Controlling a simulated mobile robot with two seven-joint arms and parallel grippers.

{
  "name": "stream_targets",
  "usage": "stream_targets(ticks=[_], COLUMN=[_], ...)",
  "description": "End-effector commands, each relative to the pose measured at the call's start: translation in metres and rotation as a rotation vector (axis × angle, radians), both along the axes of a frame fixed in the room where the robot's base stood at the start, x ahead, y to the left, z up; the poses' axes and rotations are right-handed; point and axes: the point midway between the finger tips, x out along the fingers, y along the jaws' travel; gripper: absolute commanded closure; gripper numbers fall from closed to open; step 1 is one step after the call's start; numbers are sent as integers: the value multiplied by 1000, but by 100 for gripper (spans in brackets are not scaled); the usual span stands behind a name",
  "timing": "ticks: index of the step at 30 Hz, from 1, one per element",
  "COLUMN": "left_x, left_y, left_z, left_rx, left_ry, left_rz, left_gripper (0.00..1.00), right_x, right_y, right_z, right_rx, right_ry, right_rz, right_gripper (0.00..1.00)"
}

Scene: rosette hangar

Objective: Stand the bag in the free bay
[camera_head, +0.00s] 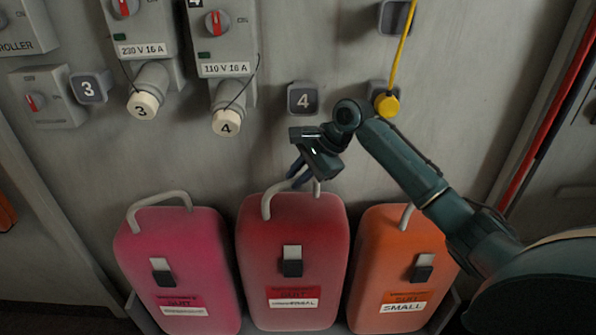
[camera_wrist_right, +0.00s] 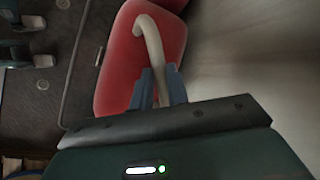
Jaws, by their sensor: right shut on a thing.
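A red bag (camera_head: 292,235) with a pale handle (camera_head: 267,205) is upright between a pink bag (camera_head: 178,250) and an orange bag (camera_head: 395,285). My right gripper (camera_head: 303,178) is above the red bag, its fingers shut on that handle. In the right wrist view the fingers (camera_wrist_right: 159,88) close on both sides of the pale handle (camera_wrist_right: 150,42), with the red bag (camera_wrist_right: 122,60) behind. The bags stand in a grey rack whose edge (camera_head: 455,305) shows low at the right. I cannot tell whether the red bag's bottom rests in it. My left gripper is not in view.
A yellow cable with a round plug (camera_head: 387,104) hangs beside my right arm.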

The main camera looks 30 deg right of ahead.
Motion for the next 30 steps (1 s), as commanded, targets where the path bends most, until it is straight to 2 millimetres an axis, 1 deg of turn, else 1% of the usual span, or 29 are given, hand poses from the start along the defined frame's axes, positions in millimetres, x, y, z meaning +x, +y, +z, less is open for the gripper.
stream_targets(ticks=[1,4,7,12,15,19,26,27,30], left_x=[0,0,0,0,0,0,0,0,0], left_y=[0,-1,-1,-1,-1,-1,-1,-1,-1], left_z=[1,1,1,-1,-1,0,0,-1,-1], left_rx=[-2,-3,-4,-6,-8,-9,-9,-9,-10], left_ry=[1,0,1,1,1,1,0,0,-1], left_rz=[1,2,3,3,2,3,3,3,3], left_gripper=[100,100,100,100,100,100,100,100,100], right_x=[5,6,6,5,6,9,9,3,3], right_y=[1,0,0,1,1,-1,-1,-2,-2], right_z=[15,13,4,-20,-29,-34,-36,-53,-53], right_rx=[13,12,12,12,12,11,10,-5,-3], right_ry=[-39,-39,-38,-35,-36,-39,-37,0,0], right_rz=[-1,-2,-3,-2,-4,-3,-3,0,0], right_gripper=[100,100,100,100,100,100,100,82,73])
